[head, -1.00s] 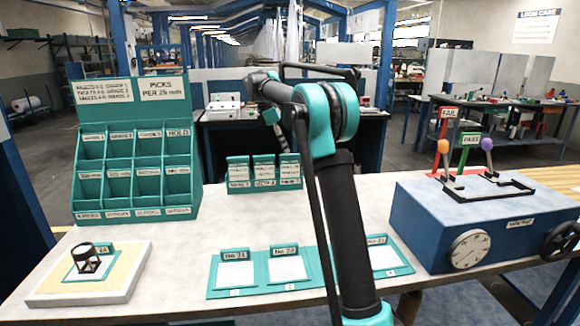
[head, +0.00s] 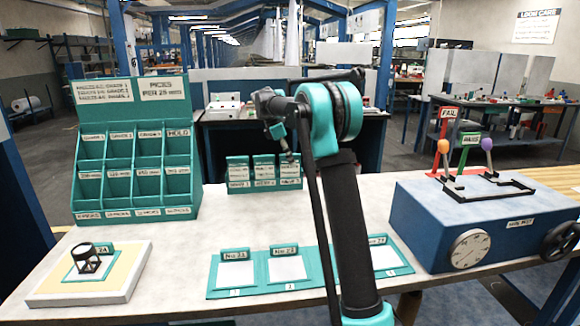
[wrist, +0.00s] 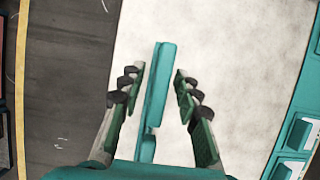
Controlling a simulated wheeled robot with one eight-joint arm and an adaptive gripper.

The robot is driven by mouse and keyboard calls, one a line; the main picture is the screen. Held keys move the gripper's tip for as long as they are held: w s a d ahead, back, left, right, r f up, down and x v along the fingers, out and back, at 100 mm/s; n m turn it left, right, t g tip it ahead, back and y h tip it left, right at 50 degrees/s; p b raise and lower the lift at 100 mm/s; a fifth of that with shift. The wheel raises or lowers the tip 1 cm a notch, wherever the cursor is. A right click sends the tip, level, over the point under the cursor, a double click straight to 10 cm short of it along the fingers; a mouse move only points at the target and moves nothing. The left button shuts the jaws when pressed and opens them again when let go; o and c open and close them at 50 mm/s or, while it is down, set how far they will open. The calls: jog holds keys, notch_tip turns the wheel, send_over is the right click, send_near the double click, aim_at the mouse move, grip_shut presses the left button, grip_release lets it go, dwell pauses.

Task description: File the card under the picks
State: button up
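My gripper (wrist: 157,82) is open in the wrist view. A narrow teal piece (wrist: 160,86) shows between its fingers, apart from the left finger and nearer the right one. I cannot tell whether this piece is a card or part of a holder. In the head view my gripper (head: 287,150) hangs small and dark above the right part of the teal card holder (head: 264,184), which bears several white-labelled cards. The teal picks rack (head: 132,86), headed "PICKS PER 25 mm", stands at the left with rows of labelled pockets. Its pockets look empty.
Labelled teal mats (head: 247,291) lie along the table front, one partly behind my arm. A magnifier (head: 90,260) stands on a pale tray (head: 48,298) at front left. A blue tester (head: 412,220) fills the right. The table between rack and mats is clear.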

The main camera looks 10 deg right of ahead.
grip_shut()
jog(key=shift+r, duration=0.6)
jog(key=shift+r, duration=3.25)
